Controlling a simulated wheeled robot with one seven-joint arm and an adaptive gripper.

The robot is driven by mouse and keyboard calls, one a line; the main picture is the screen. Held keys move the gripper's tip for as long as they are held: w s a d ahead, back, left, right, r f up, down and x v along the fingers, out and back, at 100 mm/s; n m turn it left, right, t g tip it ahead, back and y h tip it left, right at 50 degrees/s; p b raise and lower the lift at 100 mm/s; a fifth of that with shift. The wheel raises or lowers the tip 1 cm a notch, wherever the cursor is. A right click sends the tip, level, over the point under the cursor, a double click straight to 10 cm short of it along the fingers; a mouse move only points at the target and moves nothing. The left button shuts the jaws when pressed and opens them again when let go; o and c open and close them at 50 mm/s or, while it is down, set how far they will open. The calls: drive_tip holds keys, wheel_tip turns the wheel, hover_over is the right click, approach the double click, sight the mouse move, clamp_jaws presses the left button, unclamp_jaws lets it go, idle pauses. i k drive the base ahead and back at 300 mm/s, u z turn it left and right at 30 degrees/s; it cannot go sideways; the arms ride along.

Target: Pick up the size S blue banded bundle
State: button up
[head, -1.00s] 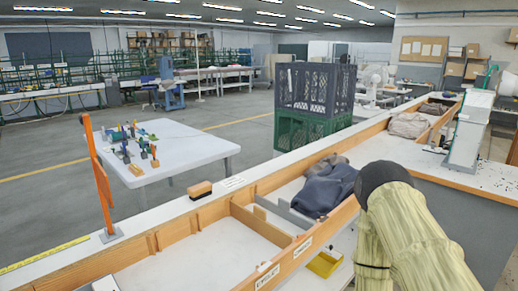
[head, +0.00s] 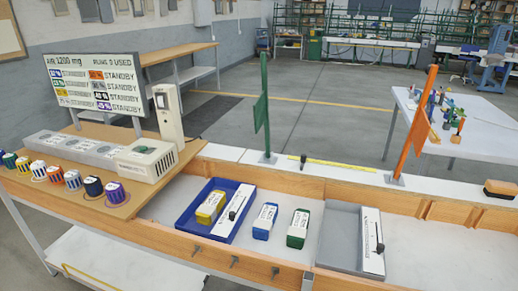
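A small blue bundle (head: 264,222) with a white label lies on the white bench floor, between the blue tray and a green bundle. Its label is too small for me to read a size, and a band cannot be made out clearly. The green bundle (head: 298,229), also with a white label, lies just to its right, apart from it. A yellow bundle (head: 210,207) with a white label lies inside the blue tray. My gripper is not in view.
The blue tray (head: 184,218) also holds a white slider-like block (head: 232,213). A grey tray (head: 342,236) with a similar block stands right of a wooden divider. Green (head: 264,104) and orange (head: 410,125) posts rise behind. Several striped spools and a status board (head: 100,86) are at left.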

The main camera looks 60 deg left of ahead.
sight(262, 228)
drive_tip(key=u, duration=0.75)
drive_tip(key=i, duration=0.2)
drive_tip(key=z, duration=0.65)
drive_tip(key=k, duration=0.9)
drive_tip(key=u, duration=1.95)
